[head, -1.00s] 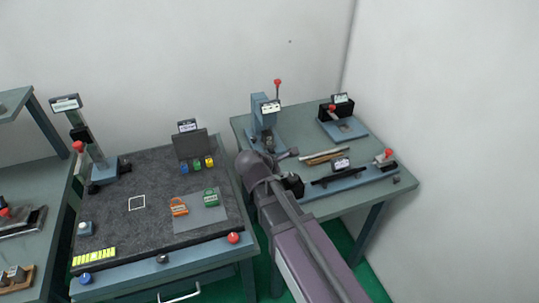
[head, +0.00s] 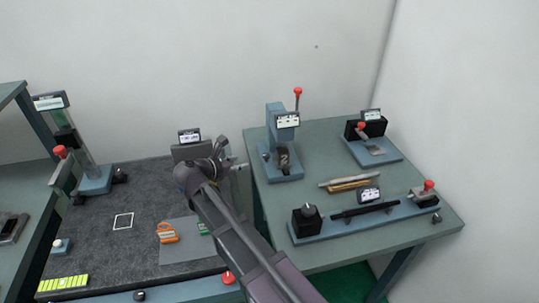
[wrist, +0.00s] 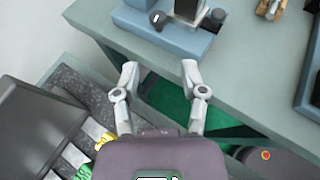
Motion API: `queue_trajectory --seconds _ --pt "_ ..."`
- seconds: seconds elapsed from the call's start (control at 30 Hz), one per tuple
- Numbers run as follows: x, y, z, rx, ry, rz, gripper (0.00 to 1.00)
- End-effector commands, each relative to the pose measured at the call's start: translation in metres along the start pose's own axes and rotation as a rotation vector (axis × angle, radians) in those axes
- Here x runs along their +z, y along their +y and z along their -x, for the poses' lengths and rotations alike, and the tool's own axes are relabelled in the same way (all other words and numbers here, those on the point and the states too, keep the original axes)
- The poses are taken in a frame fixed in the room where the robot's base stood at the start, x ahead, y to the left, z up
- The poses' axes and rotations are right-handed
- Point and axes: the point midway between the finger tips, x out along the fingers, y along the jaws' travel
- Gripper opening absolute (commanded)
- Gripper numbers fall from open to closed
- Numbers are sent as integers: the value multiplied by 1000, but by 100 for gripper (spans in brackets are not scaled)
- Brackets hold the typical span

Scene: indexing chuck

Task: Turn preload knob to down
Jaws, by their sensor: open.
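No readable label marks the preload knob, so I cannot tell for certain which knob it is. A black block with a round knob on top (head: 308,212) stands at the left end of a long blue base on the right table. A small dark side knob (head: 264,150) is on the blue press-like fixture (head: 276,130). A dark round knob also shows on a blue base in the wrist view (wrist: 158,19). My gripper (wrist: 160,68) is open and empty, above the gap between the tables and apart from the knobs. In the head view my arm partly hides it.
The right table (head: 335,150) also carries a red-handled fixture (head: 372,140), a red-knobbed clamp (head: 428,190) and loose rods (head: 350,183). A dark panel (wrist: 40,125) is at lower left in the wrist view. The table's front left area is clear.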

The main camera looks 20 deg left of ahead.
Motion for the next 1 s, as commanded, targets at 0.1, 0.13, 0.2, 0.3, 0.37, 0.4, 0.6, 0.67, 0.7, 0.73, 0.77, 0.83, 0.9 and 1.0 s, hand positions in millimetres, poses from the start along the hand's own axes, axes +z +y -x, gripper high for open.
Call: queue_trajectory --seconds 0.1,0.13,0.2,0.3,0.37,0.4,0.6,0.67,0.7,0.73,0.77,0.83,0.9,1.0 --pt "-2 3 2 1 -6 11 55" --pt "-1 3 2 1 -6 11 55" --pt "-1 2 2 0 -6 11 55" --pt "-1 2 2 0 -6 10 55" --pt "-1 2 1 0 -6 9 55" --pt "-1 2 1 0 -6 9 55" --pt "-1 2 -5 -1 -5 8 55" --pt "-2 2 -9 -2 -5 8 55" --pt "-2 2 -13 -2 -5 8 55" --pt "-2 2 -16 -3 -5 8 55" --pt "-2 2 -19 -3 -5 8 55" --pt "-2 2 -28 -3 -5 7 55" --pt "-3 2 -37 -3 -5 7 55" --pt "-3 2 -52 -4 -6 7 55"
